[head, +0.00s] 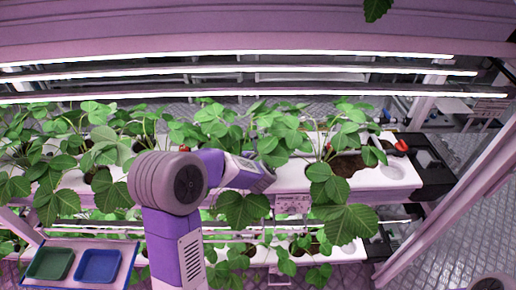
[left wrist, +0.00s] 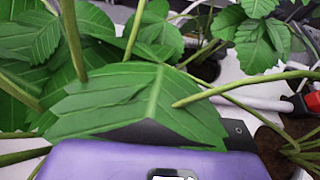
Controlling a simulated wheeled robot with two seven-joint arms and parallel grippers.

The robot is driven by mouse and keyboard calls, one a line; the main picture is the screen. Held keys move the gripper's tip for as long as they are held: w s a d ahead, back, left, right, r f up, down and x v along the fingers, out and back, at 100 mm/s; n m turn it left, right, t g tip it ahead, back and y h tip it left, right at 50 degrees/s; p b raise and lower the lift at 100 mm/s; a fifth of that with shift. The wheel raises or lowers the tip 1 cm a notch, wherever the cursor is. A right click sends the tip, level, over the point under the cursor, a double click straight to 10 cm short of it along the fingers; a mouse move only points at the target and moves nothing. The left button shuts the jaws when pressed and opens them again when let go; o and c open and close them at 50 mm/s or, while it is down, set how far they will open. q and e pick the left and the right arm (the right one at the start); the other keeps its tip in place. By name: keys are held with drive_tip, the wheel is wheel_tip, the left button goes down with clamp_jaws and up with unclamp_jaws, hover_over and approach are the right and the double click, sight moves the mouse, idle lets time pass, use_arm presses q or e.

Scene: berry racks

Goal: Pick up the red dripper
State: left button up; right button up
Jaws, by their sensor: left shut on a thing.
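A red dripper (head: 401,146) sits at the right end of the white growing channel, beside a black part. A red piece also shows at the right edge of the left wrist view (left wrist: 313,102). Another small red piece (head: 184,148) shows among the leaves behind my arm. My left gripper (head: 268,178) reaches right into the plants over the channel's front edge. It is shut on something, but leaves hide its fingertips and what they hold. In the left wrist view a large leaf lies across the front of its purple body. My right gripper is not in view.
Strawberry plants crowd the white channel (head: 395,178), with brown soil (head: 347,166) in an opening at right. Light bars cross above. A lower planted tier lies beneath. A green tray (head: 50,264) and a blue tray (head: 98,266) sit at the lower left. A rack post slants at right.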

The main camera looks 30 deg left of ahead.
use_arm(q)
drive_tip(key=shift+c, duration=0.7)
wheel_tip(320, 180, up, 13)
drive_tip(key=p, duration=0.4)
